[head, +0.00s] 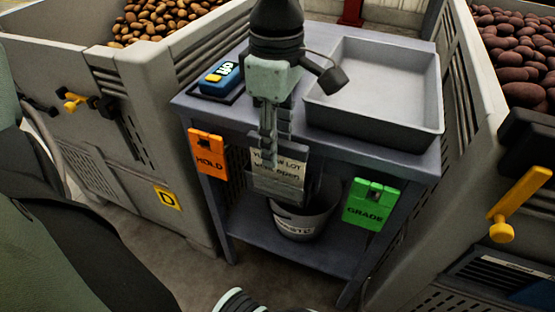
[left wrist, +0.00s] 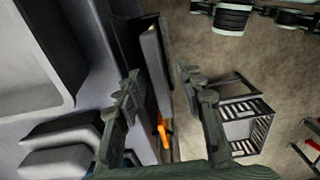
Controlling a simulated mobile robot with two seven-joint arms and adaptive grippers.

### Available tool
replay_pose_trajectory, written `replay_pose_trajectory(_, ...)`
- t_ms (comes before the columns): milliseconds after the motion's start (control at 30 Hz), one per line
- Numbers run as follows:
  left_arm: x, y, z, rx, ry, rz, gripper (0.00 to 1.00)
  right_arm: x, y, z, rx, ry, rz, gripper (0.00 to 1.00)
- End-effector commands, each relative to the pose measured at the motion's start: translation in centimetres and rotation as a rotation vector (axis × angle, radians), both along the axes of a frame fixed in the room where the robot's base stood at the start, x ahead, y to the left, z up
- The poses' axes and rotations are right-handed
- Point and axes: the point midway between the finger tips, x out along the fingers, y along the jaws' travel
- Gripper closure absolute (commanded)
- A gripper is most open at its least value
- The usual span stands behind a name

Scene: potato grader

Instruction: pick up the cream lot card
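The cream lot card (head: 291,168) stands upright with dark print at the front edge of the grey table (head: 345,148), its lower part behind a grey holder (head: 280,187). My left gripper (head: 270,150) points down at the card and hides part of its left side. In the left wrist view the left gripper's fingers (left wrist: 161,74) are spread apart. The holder (left wrist: 152,65) shows edge-on between them, with space on the right finger's side. I cannot clearly tell the card from its holder there.
An orange HOLD card (head: 208,155) and a green GRADE card (head: 370,204) hang either side on the table front. A blue device (head: 220,77) and a grey tray (head: 433,118) are on top. A bucket (head: 300,222) stands on the shelf below. Potato bins flank the table.

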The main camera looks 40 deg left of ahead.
Motion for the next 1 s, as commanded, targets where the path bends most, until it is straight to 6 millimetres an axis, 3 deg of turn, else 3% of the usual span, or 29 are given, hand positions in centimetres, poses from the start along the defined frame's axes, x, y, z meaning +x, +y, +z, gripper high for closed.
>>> replay_pose_trajectory(267, 0.00, -0.01, -0.43, -0.001, -0.001, -0.001, 0.61, 1.07, 0.11, 0.52, 0.002, -0.020, 0.001, 0.66)
replay_pose_trajectory(600, 0.00, -0.01, -0.40, -0.001, -0.001, 0.000, 1.00, 0.87, 0.23, 0.53, 0.004, -0.019, 0.000, 0.66)
replay_pose_trajectory(1000, 0.04, 0.00, -0.15, -0.001, -0.002, 0.000, 1.00, 0.22, 0.21, 0.30, 0.003, -0.008, 0.000, 0.66)
